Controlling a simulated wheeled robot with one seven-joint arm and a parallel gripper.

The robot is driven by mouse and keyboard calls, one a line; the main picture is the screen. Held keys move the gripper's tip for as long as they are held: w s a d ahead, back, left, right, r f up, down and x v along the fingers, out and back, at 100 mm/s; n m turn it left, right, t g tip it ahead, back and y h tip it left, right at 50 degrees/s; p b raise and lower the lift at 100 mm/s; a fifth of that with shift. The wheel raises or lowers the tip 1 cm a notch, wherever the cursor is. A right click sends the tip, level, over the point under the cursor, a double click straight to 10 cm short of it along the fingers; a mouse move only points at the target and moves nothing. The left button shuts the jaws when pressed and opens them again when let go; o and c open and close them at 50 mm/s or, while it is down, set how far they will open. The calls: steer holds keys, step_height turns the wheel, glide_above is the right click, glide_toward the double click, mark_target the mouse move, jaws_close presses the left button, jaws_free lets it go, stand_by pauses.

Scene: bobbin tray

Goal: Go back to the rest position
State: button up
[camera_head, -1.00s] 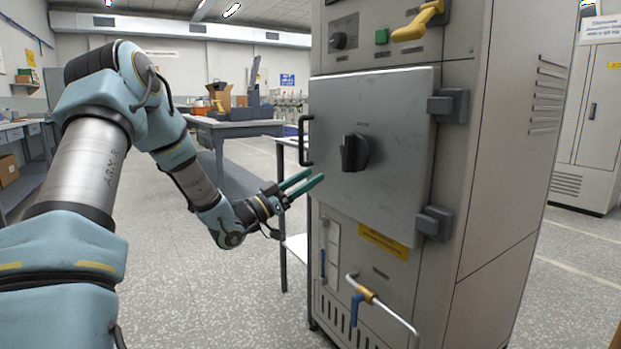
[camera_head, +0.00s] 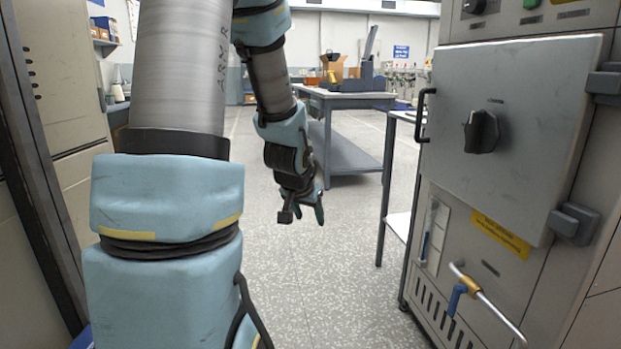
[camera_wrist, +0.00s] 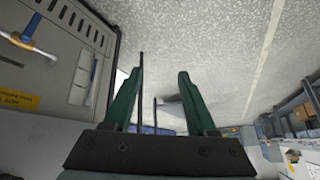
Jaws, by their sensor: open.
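My gripper (camera_head: 304,212) hangs below my arm in the head view, pointing down over the speckled floor, to the left of the grey cabinet. In the wrist view its two green fingers (camera_wrist: 156,98) stand apart with nothing between them. The gripper is open and empty. It is clear of the cabinet door (camera_head: 510,130), which looks shut, with its black knob (camera_head: 481,132) and black handle (camera_head: 424,115) in view.
A pipe with a blue valve lever (camera_head: 456,298) sticks out low on the cabinet. A narrow side table (camera_head: 398,226) stands beside it. A workbench (camera_head: 345,97) is farther back. A tall beige cabinet (camera_head: 62,110) is close on the left. The floor between is open.

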steer(key=s+a+n+g+y, duration=0.2)
steer(key=s+a+n+g, duration=0.3)
steer(key=s, duration=1)
step_height(320, 180, up, 24)
steer(key=a+m+p, duration=0.1)
steer(key=p, duration=2.3)
steer(key=shift+a+f, duration=0.15)
steer(key=shift+a, duration=0.05)
